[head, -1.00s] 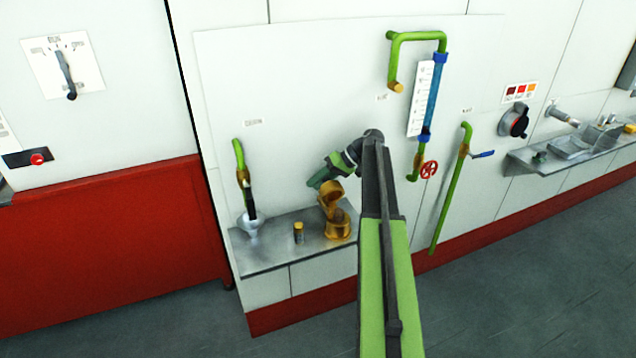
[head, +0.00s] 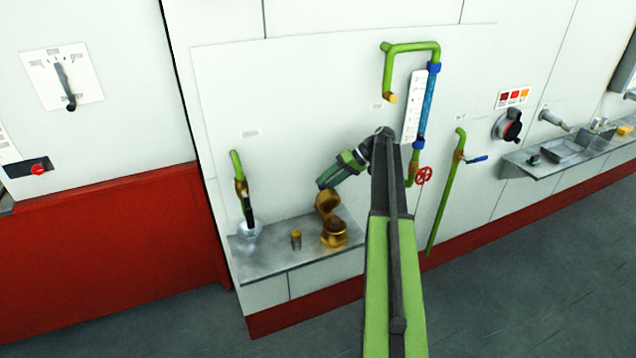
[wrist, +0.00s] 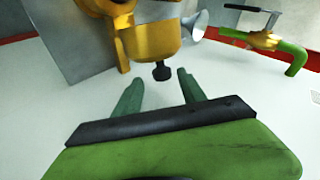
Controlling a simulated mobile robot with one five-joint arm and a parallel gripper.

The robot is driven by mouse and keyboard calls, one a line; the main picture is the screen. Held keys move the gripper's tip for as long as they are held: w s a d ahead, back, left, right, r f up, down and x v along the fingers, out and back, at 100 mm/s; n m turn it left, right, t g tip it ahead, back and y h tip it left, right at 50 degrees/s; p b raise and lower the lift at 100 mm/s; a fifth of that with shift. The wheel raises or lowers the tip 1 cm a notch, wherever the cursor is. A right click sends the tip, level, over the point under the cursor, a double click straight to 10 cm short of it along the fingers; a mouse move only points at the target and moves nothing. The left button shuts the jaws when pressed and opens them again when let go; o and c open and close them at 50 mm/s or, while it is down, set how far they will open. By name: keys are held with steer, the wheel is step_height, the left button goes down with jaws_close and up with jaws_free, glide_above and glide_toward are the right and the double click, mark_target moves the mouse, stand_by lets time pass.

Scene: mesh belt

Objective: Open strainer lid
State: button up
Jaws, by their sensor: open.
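The brass strainer (head: 334,234) stands on the metal shelf in the head view. Its brass lid (head: 327,202) stands tilted up above the body, so it looks open. In the wrist view the brass part (wrist: 152,42) is at the top, with a dark knob (wrist: 161,72) pointing toward my gripper. My gripper (wrist: 160,79) is open and empty, its green fingers to either side below the knob. I cannot tell whether they touch anything. In the head view my gripper (head: 323,184) is just above the lid.
The metal shelf (head: 275,262) also holds a small brass-topped cylinder (head: 296,240) and a clear funnel (head: 250,234) under a green pipe (head: 235,162). A red handwheel (head: 424,175) and more green pipework are to the right of my arm.

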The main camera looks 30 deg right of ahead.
steer(key=p+v, duration=0.6)
steer(key=v, duration=0.5)
steer(key=shift+s, duration=0.1)
